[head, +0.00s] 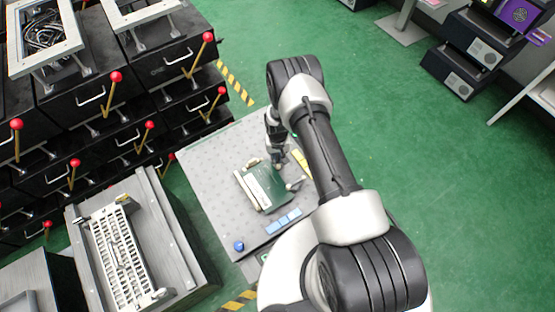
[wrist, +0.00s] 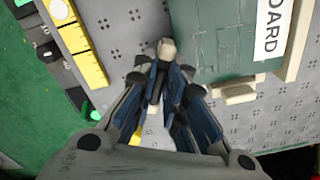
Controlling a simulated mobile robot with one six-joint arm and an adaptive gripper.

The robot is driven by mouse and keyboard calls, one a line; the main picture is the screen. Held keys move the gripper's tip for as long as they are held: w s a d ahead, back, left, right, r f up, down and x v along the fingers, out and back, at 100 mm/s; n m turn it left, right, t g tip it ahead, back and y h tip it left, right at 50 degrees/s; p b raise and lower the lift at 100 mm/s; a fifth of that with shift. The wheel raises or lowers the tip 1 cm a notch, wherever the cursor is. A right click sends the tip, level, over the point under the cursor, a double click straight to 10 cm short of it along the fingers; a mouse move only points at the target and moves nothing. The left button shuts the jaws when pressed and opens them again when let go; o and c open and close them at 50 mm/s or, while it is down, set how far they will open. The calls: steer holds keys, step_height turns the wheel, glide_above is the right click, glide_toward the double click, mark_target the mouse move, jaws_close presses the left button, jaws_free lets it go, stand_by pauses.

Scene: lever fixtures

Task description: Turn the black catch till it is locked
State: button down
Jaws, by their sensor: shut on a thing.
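A green board fixture (head: 265,188) with a white label strip lies on the grey perforated table plate (head: 210,160). In the wrist view the green board (wrist: 225,35) is at the upper right, with part of its label reading "BOARD". My gripper (head: 278,160) is low over the plate, at the board's upper right corner in the head view. In the wrist view my gripper (wrist: 160,72) has its fingertips closed together on the catch, whose pale end (wrist: 167,48) sticks out just past them. The catch's black part is mostly hidden by the fingers, so its angle cannot be told.
A yellow strip (wrist: 75,45) lies beside the gripper. Blue blocks (head: 284,221) and a blue knob (head: 239,246) sit near the plate's front. Black cabinets with red-knobbed levers (head: 115,77) stand at left. Green floor (head: 430,150) is open at right.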

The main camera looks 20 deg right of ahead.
mark_target(278, 159)
steer(key=m, duration=0.6)
steer(key=shift+m+b, duration=0.3)
steer(key=shift+b, duration=0.1)
steer(key=m, duration=0.6)
stand_by(0.3)
steer(key=c, duration=1.6)
jaws_free()
steer(key=shift+c, duration=0.2)
steer(key=shift+r, duration=0.1)
step_height(278, 159, up, 12)
